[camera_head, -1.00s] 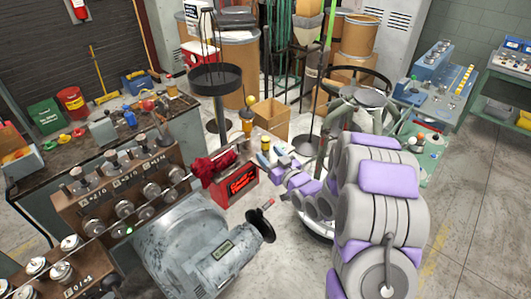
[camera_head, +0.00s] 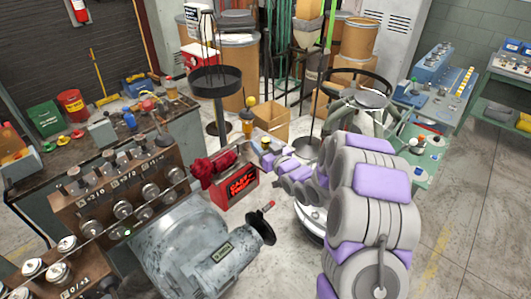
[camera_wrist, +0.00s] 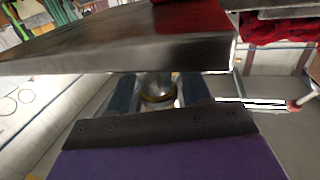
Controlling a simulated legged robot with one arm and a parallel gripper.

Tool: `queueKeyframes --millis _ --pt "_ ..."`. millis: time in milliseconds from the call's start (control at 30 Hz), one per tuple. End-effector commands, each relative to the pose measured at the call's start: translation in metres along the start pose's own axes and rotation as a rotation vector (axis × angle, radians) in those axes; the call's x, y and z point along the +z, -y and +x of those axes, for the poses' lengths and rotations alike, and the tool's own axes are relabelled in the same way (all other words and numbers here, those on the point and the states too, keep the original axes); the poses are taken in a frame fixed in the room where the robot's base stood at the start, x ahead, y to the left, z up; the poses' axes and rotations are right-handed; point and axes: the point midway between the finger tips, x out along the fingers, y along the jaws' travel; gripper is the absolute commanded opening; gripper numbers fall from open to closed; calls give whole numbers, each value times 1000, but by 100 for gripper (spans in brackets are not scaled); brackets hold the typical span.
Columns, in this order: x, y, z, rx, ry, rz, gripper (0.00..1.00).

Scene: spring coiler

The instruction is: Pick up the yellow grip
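A small yellow piece (camera_head: 250,101) tops a slim stand with a yellow-orange part and dark body, behind the red machine in the head view. I take it as the yellow grip, but it is too small to be sure. My gripper (camera_head: 256,143) is just below and in front of it, above the red machine's right end. In the wrist view, my gripper (camera_wrist: 158,95) has its two dark blue fingers apart. A metal cylinder with a brass-coloured ring (camera_wrist: 157,84) shows between them, and I cannot tell if they touch it. A dark plate (camera_wrist: 115,42) hides what lies beyond.
The red machine (camera_head: 238,189) with dark red cloth (camera_head: 213,168) stands below my gripper. A grey motor housing (camera_head: 195,250) with a red-handled handwheel (camera_head: 262,228) is in front. A cardboard box (camera_head: 271,120) and round stand (camera_head: 215,80) are behind.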

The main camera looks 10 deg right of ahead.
Motion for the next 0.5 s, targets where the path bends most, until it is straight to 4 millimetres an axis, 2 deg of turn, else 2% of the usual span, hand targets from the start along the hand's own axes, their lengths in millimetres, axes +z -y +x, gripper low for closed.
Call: queueKeyframes --millis 33,500 --pt "0 0 0 0 0 0 43" --pt "0 0 0 0 -1 0 0"
